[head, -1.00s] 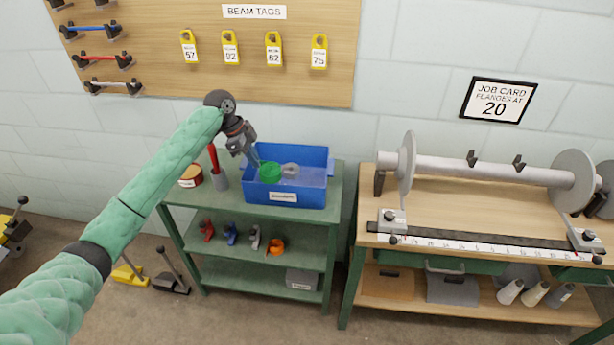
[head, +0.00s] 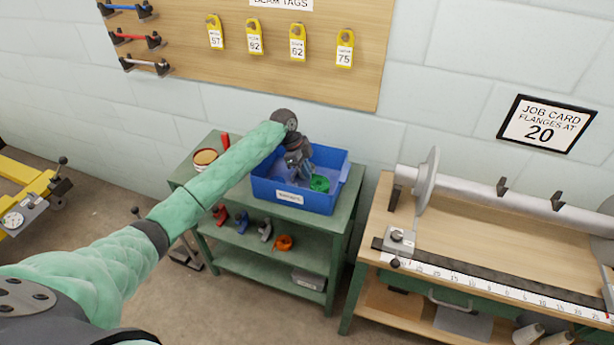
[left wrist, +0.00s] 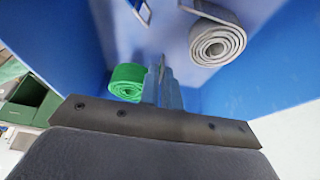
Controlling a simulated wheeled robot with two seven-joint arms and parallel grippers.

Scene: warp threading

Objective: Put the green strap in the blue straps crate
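The green strap (head: 320,184) is a rolled coil inside the blue straps crate (head: 318,203), right of the crate's middle. My left gripper (head: 304,178) reaches down into the crate, just left of the coil. In the left wrist view the fingers (left wrist: 163,88) look close together. The green coil (left wrist: 127,82) shows right beside them on the left. I see nothing clearly between the fingers and cannot tell whether they touch the coil. My right gripper is out of view.
A grey rolled strap (left wrist: 217,40) lies in the crate on the other side of the fingers. The crate stands on a green shelf cart (head: 341,222), with an open tin (head: 205,158) at its left. A wooden workbench (head: 460,244) is at the right.

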